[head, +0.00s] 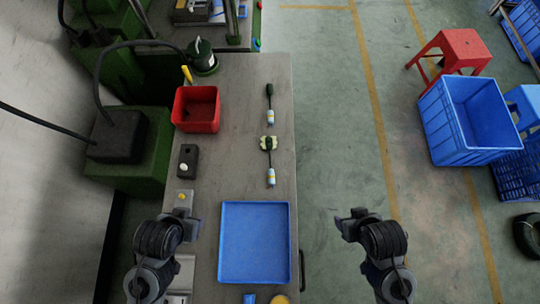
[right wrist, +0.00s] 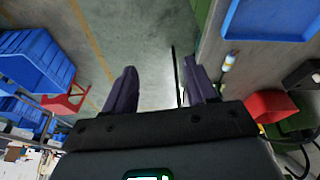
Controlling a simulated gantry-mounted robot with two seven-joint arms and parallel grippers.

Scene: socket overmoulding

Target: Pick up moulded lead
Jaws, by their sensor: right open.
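Two short leads lie in a line on the bench, right of the red bin. The upper lead (head: 269,116) has a dark top end, a thin dark cable and a pale end with blue. The lower lead (head: 271,177) has a similar pale end, and a dark green end lying in a cream-coloured piece (head: 263,143). A pale lead end (right wrist: 228,62) also shows in the right wrist view. My right gripper (head: 350,224) is open and empty over the floor, right of the bench; its spread fingers (right wrist: 160,88) show at the wrist. My left gripper (head: 188,223) is left of the blue tray, its opening unclear.
An empty blue tray (head: 228,273) lies at the near end of the bench. A red bin (head: 196,127) and a small dark block (head: 188,152) stand on the bench's left side. A blue crate (head: 434,122) and red stool (head: 458,42) stand across the clear aisle.

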